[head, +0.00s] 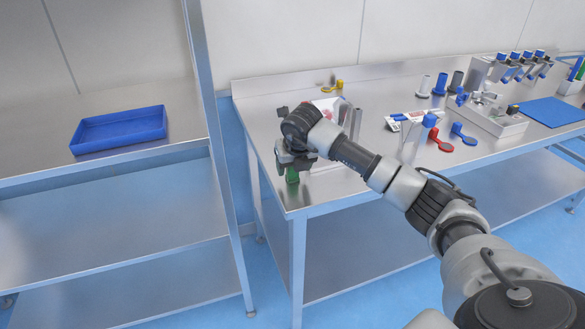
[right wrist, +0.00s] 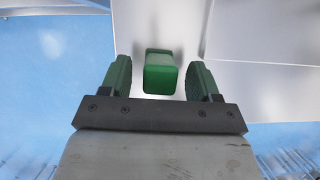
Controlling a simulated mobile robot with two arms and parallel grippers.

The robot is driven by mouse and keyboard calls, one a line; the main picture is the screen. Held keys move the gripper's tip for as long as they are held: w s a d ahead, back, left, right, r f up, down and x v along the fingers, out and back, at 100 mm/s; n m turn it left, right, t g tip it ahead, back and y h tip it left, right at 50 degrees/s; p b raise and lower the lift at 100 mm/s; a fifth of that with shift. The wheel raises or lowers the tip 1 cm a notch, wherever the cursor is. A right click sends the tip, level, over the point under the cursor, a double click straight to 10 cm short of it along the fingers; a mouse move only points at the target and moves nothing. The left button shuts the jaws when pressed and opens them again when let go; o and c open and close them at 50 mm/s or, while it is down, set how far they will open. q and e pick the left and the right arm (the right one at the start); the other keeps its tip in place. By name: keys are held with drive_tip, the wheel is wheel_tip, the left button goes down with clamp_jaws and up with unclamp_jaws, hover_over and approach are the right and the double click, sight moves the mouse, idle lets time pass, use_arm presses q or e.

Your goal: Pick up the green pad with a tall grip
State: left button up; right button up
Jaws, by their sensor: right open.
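The green pad's tall grip (right wrist: 160,75) shows in the right wrist view as a green block, seen nearly end-on. It stands between the two dark green fingers of my right gripper (right wrist: 160,82), with a gap on each side. The gripper is open and touches neither side of the block. In the head view, my right gripper (head: 292,168) is over the front left corner of the steel table, with a small patch of green (head: 292,176) at its fingers; I cannot tell there whether this is finger or pad. The pad's base is hidden. My left gripper is not in view.
The steel table (head: 330,187) has its left edge close to my gripper. A blue tray (head: 120,130) is on the shelf at left. A red scoop-like item (head: 440,143) and a blue one (head: 464,133) lie right of my arm. A blue mat (head: 552,112) lies far right.

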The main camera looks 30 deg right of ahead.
drive_tip(key=shift+x, duration=0.75)
drive_tip(key=c, duration=1)
drive_tip(key=shift+r, duration=0.15)
